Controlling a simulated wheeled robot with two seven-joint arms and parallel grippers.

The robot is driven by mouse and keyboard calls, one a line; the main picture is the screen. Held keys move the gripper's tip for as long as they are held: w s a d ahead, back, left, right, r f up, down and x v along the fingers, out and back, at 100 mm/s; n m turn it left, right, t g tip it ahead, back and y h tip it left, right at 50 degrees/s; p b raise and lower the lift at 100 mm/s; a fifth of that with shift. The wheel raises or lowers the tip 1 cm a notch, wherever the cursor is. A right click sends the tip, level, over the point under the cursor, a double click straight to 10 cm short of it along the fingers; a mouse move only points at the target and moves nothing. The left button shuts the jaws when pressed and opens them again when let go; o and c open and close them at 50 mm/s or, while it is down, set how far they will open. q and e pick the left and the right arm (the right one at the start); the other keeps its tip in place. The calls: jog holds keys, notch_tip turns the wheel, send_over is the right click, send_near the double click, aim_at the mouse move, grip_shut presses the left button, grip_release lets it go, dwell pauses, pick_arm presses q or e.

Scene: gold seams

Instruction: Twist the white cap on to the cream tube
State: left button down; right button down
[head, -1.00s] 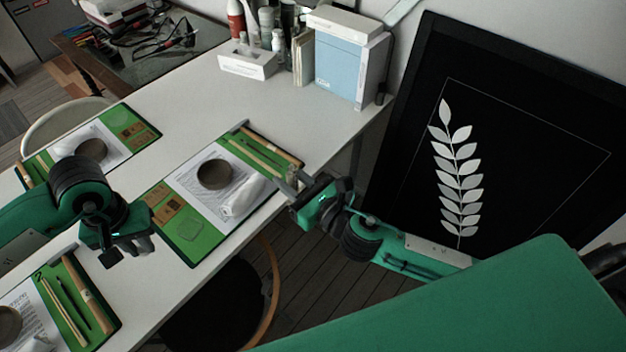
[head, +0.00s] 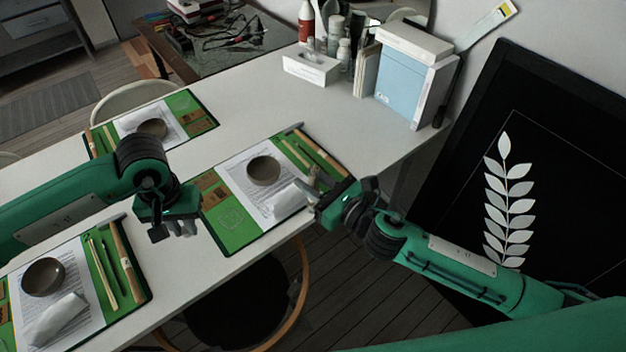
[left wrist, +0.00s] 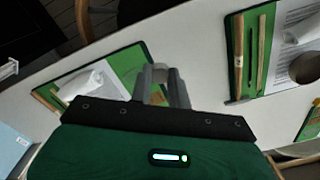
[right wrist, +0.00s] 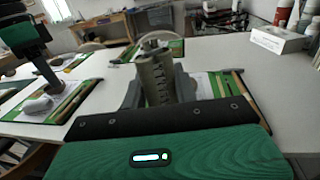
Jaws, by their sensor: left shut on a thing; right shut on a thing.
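My right gripper (head: 317,190) is shut on the cream tube, which stands up between its fingers at the table's front edge in the head view. In the right wrist view the tube (right wrist: 154,78) looks grey-beige with dark marks. My left gripper (head: 174,230) is further left, over the table's front edge and apart from the tube. In the left wrist view its fingers close on a small pale piece (left wrist: 160,74), which looks like the white cap. The fingers hide most of it.
Green place mats with papers, sticks and bowls (head: 263,170) lie along the white table (head: 300,105). A crumpled white cloth (head: 288,198) lies near my right gripper. Bottles, a tissue box (head: 311,70) and a blue box (head: 408,90) stand at the back. A chair (head: 245,305) is below the front edge.

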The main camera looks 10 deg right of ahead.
pick_arm(q)
jog(key=w+d+r, duration=0.3)
jog(key=d+r, duration=0.1)
jog(key=d, duration=0.3)
jog(key=w+d+r, duration=0.3)
jog(key=d, duration=0.4)
notch_tip(320, 180, up, 8)
jog(key=m, duration=0.2)
send_over(314, 168)
jog(key=shift+r, duration=0.15)
jog(key=shift+f, duration=2)
jog(key=shift+f, duration=0.1)
jog(key=shift+f, duration=0.75)
jog(key=shift+f, duration=0.6)
